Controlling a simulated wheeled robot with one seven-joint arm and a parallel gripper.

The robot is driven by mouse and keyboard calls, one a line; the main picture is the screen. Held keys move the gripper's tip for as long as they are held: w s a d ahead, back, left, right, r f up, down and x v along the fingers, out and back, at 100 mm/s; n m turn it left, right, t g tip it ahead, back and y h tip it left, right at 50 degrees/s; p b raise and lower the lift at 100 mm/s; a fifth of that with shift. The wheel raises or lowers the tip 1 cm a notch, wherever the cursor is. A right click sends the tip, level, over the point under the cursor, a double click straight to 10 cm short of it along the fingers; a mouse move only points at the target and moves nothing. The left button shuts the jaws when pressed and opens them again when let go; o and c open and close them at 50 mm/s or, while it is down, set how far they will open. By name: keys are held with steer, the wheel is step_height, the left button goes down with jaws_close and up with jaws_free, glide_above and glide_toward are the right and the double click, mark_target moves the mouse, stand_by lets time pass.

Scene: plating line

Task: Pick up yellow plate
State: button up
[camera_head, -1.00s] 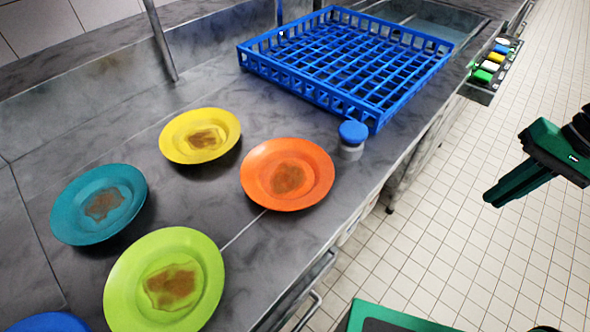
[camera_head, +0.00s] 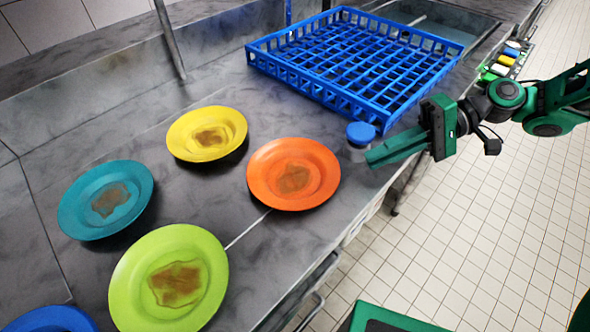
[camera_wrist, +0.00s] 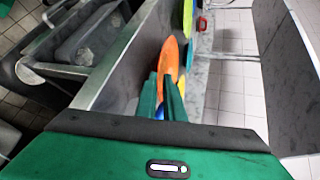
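The yellow plate (camera_head: 180,142) lies on the grey metal counter in the head view, with a brown stain (camera_head: 208,137) in its middle. It sits between the teal plate and the orange plate, toward the back. My gripper (camera_head: 372,157) is over the counter's front edge, right of the orange plate (camera_head: 262,176) and beside the blue-capped container. It is well apart from the yellow plate. In the wrist view my gripper's two fingers (camera_wrist: 163,88) show a narrow gap with nothing held. The orange plate shows edge-on beyond them (camera_wrist: 169,58).
A teal plate (camera_head: 75,212), a lime green plate (camera_head: 125,290) and part of a blue plate (camera_head: 50,320) lie nearby. A blue rack (camera_head: 385,122) stands at the back right. A blue-capped container (camera_head: 360,133) stands near the counter's front edge. Several small coloured items (camera_head: 500,68) sit beyond.

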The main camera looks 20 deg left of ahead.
mark_target(342, 182)
steer(key=shift+x, duration=4.1)
steer(key=shift+f, duration=0.15)
jaws_close()
steer(key=shift+w, duration=0.1)
